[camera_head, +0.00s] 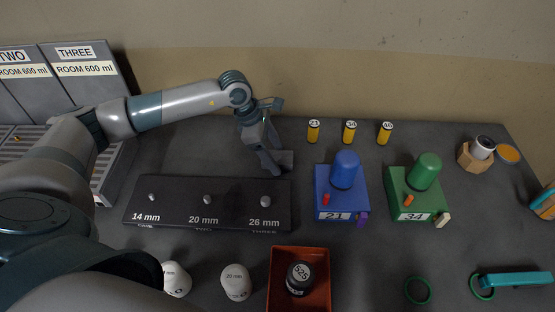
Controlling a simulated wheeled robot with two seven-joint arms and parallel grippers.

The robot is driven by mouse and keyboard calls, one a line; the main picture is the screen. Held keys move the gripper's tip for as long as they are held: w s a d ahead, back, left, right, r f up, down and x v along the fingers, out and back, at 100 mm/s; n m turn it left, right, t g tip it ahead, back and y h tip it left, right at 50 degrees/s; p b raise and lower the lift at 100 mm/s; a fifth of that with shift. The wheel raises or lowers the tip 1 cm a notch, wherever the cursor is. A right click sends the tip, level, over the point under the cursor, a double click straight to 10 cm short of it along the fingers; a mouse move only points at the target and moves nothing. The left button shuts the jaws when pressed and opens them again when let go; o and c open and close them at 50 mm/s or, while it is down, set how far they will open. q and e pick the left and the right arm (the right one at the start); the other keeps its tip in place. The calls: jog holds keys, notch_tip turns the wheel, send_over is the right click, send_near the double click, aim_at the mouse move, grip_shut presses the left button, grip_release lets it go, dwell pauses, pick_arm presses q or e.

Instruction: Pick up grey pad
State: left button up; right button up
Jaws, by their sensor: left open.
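My right gripper is not in view.
The black block (165,218) with size labels lies in front. Blue (329,207) and green (398,206) boxes stand to the right. Small yellow cylinders (349,132) stand behind. A red-brown tray (320,295) holds a dark jar. Bare table lies between.

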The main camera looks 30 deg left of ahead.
aim_at(275, 156)
pick_arm(q)
jog(key=c, duration=1.1)
jog(key=shift+r+p, duration=0.3)
jog(key=shift+p, duration=0.2)
jog(key=shift+r, duration=0.1)
notch_tip(275, 156, up, 10)
jog(key=b, duration=0.4)
